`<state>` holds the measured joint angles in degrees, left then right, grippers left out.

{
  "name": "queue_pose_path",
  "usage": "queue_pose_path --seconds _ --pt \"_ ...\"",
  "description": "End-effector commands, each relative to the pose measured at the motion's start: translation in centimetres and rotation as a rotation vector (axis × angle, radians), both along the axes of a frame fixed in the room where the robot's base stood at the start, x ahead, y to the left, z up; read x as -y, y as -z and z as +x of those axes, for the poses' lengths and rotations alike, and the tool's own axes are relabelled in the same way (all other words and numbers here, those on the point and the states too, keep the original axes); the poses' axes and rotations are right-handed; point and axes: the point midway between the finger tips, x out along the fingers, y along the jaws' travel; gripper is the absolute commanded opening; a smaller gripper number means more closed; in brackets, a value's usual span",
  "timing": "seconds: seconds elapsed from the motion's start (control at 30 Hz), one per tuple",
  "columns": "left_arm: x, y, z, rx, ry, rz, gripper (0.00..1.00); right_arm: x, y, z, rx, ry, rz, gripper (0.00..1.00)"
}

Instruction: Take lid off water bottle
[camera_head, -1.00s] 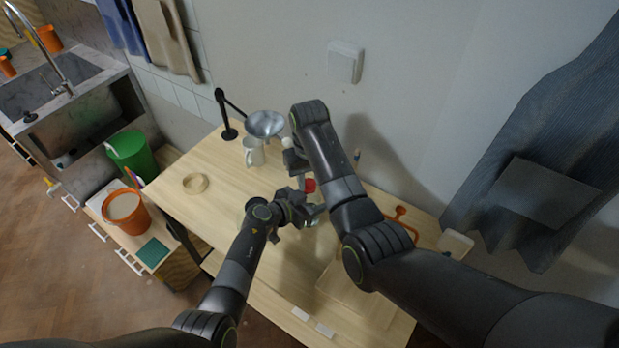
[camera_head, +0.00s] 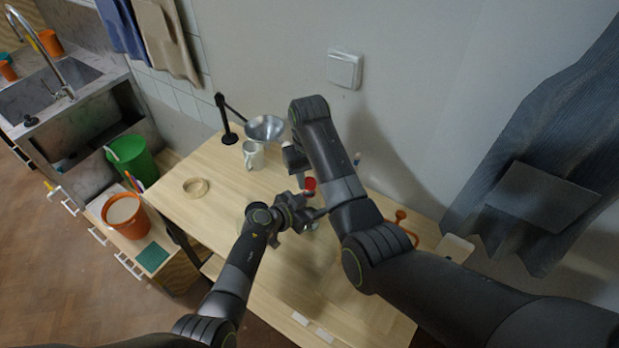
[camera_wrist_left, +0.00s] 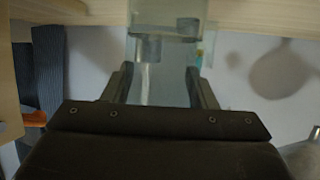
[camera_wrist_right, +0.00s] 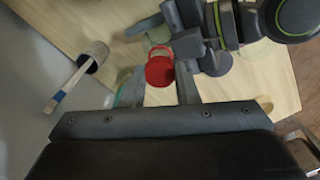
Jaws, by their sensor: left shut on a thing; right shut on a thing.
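The water bottle (camera_wrist_left: 168,75) is clear and slightly greenish. In the left wrist view it stands between the fingers of my left gripper (camera_wrist_left: 160,88), which is shut on its body. The red lid (camera_wrist_right: 160,71), with a red loop, shows between the fingers of my right gripper (camera_wrist_right: 162,88), which is shut on it. In the head view the red lid (camera_head: 310,184) sits just below the right gripper and beside my left gripper (camera_head: 305,214). The arms hide most of the bottle there. I cannot tell whether lid and bottle still touch.
A white mug (camera_head: 253,154), a metal bowl (camera_head: 264,127) and a black stand (camera_head: 229,135) are at the table's back left. A wooden ring (camera_head: 195,187) lies left on the table (camera_head: 180,212). An orange-handled item (camera_head: 402,226) lies right. The table's left front is clear.

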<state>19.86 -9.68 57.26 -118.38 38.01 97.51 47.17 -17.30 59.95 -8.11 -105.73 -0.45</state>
Motion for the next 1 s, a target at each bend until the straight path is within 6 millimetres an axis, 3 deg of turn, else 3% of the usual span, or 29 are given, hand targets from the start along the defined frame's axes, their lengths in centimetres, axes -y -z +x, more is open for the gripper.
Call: queue_pose_path --seconds 0.17,0.5,0.77,0.8,1.0 --pt "0.0 0.0 0.0 0.0 0.0 0.0 0.0 0.0 -0.1 0.0 0.001 0.0 0.0 0.0" --pt "0.0 0.0 0.0 0.0 0.0 0.0 0.0 0.0 -3.7 0.0 0.002 0.0 0.0 0.0" --pt "0.0 0.0 0.0 0.0 0.0 0.0 0.0 0.0 -4.0 0.0 0.0 0.001 0.0 0.0" --pt "0.0 0.0 0.0 0.0 0.0 0.0 0.56 0.0 -4.0 0.0 0.0 0.001 0.0 0.0" --pt "0.0 0.0 0.0 0.0 0.0 0.0 0.78 0.0 -4.0 0.0 0.0 0.0 0.0 0.0"
